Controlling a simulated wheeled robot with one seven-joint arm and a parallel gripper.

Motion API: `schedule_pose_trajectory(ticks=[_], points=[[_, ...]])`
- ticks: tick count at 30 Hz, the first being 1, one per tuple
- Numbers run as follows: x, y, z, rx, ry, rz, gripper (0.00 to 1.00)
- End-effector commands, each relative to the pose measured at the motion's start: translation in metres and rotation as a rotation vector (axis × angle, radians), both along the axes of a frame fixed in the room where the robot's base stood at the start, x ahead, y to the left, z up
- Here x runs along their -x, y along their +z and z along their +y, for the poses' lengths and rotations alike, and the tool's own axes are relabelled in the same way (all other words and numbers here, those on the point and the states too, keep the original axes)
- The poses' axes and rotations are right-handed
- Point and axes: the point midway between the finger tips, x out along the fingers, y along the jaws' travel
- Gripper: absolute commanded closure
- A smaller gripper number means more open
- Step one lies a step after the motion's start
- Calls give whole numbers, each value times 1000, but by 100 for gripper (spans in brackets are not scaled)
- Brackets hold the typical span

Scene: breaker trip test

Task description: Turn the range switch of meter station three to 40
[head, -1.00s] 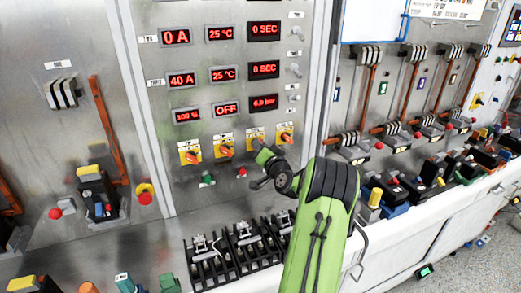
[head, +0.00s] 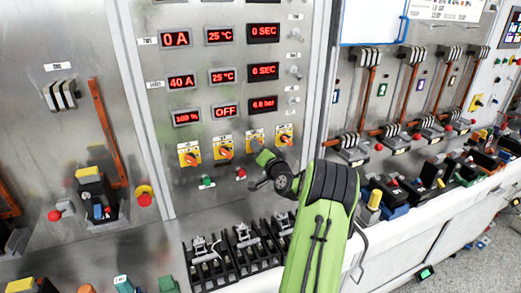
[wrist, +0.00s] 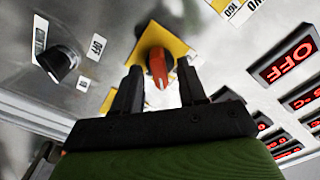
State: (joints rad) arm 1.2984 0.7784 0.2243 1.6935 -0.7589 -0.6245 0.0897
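In the head view a row of orange rotary switches on yellow plates sits below the red displays: a left one (head: 189,154), a second (head: 225,147), a third (head: 254,141) and a right one (head: 285,135). I cannot read their scales or tell which is station three's range switch. In the wrist view my gripper (wrist: 158,80) is open. An orange knob (wrist: 158,66) on a yellow plate (wrist: 170,42) shows between the two fingertips; I cannot tell whether they touch it.
Red displays (head: 182,81) show 40 A and OFF, among others. A black knob (wrist: 58,63) with OFF labels is left in the wrist view. Green (head: 207,181) and red (head: 240,174) buttons sit below the switches. Black breakers (head: 243,240) stand on the bench below.

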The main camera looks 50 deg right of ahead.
Motion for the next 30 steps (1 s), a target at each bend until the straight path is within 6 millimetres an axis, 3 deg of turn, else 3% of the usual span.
schedule_pose_trajectory(ticks=[8, 21, 25, 30], points=[[7, -1, 4, 0, -1, 1, 58], [107, -5, 62, 0, -5, 1, 58], [127, -4, 74, 0, -4, 1, 58], [136, -1, 81, 0, -1, -1, 58]])
